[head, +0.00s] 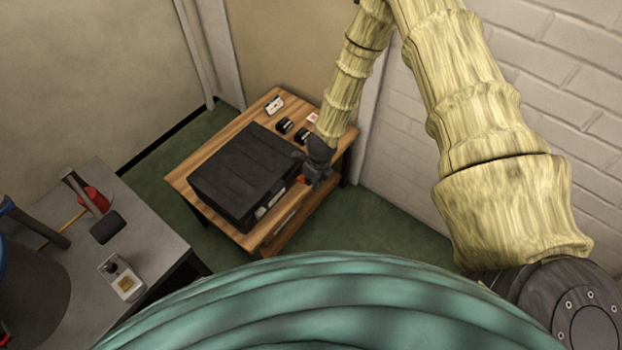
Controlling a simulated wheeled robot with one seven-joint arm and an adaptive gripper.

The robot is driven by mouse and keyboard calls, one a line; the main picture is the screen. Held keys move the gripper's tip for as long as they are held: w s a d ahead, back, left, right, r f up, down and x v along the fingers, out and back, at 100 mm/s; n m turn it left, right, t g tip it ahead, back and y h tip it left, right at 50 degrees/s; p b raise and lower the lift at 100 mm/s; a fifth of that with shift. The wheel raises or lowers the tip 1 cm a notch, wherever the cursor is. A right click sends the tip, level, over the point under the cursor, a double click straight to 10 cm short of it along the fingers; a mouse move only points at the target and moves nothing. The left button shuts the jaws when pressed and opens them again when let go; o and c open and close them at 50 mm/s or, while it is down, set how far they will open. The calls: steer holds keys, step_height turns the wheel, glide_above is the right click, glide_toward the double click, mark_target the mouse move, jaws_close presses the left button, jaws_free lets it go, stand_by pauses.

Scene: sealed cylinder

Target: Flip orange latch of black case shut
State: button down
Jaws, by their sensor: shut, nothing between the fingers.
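The black case (243,172) lies closed-looking on a wooden table, its long front side facing the lower right. A small orange patch (303,179), which looks like the latch, shows at the case's right end, right beside my gripper. My gripper (316,184) is shut and empty at that right end, pointing down. It partly covers the orange part, so I cannot tell whether they touch or how the latch is turned. Pale patches show along the case's front side.
The wooden table (186,180) has small black items (284,125) and a white item (274,105) behind the case. A white brick wall (560,75) stands close on the right. A grey bench (75,262) with a hammer and other tools is at the left. Green floor lies between.

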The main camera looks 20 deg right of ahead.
steer(key=shift+w+a+r, duration=0.1)
steer(key=shift+a+r, duration=0.05)
stand_by(0.3)
steer(key=shift+r+p, duration=0.1)
steer(key=shift+p, duration=0.2)
steer(key=shift+r, duration=0.1)
steer(key=shift+r+p, duration=0.55)
steer(key=shift+r, duration=0.05)
